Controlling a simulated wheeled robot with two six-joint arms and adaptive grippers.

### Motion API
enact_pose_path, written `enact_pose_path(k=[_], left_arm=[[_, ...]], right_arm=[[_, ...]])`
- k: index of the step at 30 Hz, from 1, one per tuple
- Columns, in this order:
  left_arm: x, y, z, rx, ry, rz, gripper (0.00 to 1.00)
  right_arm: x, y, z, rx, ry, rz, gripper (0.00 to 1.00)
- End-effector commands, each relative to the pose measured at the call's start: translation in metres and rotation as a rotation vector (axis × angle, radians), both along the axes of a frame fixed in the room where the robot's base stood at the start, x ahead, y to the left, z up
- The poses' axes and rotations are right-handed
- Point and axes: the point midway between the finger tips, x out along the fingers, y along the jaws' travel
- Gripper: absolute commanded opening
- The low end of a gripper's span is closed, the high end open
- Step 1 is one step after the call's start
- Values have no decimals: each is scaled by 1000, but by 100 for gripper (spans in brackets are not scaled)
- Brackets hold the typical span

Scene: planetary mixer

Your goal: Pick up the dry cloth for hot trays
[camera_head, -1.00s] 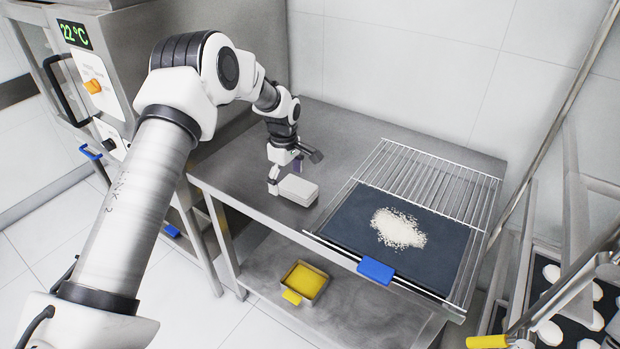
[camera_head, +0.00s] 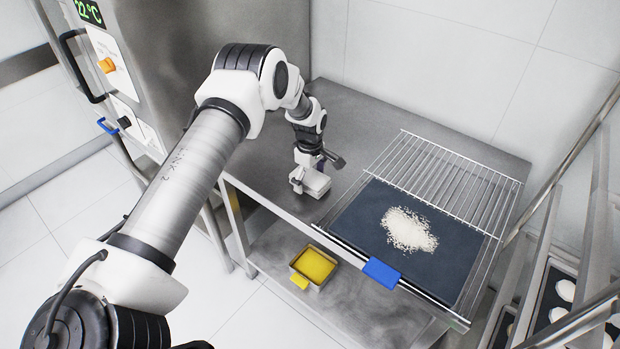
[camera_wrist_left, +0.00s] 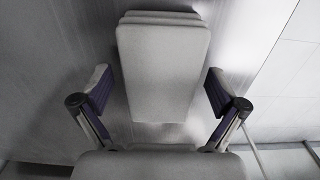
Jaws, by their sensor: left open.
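The dry cloth is a light grey folded pad (camera_head: 317,183) lying on the steel table near its front edge, left of the wire rack. In the left wrist view the cloth (camera_wrist_left: 162,65) shows as a layered block ahead of the palm. My left gripper (camera_head: 302,181) is at the cloth, pointing down. In the wrist view its two fingers (camera_wrist_left: 158,88) stand apart, one on each side of the cloth, with gaps visible on both sides. The gripper hides part of the cloth in the head view. My right gripper is not in view.
Right of the cloth, a wire rack (camera_head: 462,182) and a dark tray (camera_head: 365,220) with white grains (camera_head: 408,229) and a blue clip (camera_head: 381,273) cover the table. A yellow-filled container (camera_head: 314,265) sits on the lower shelf. An oven-like cabinet (camera_head: 190,60) stands left.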

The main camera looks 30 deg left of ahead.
Motion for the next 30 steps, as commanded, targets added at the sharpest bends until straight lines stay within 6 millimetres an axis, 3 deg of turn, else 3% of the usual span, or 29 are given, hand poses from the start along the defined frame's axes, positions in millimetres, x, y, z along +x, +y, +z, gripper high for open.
enact_pose_path(k=[2, 7, 20, 30], left_arm=[[0, 0, 0, 0, 0, 0, 93], [0, 0, 0, 0, 1, 0, 33], [0, 0, 7, -1, 0, 1, 33], [1, 0, 83, 0, -3, 0, 33]], right_arm=[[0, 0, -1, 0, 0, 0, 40], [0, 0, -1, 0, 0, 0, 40], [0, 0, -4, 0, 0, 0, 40], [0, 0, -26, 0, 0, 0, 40]])
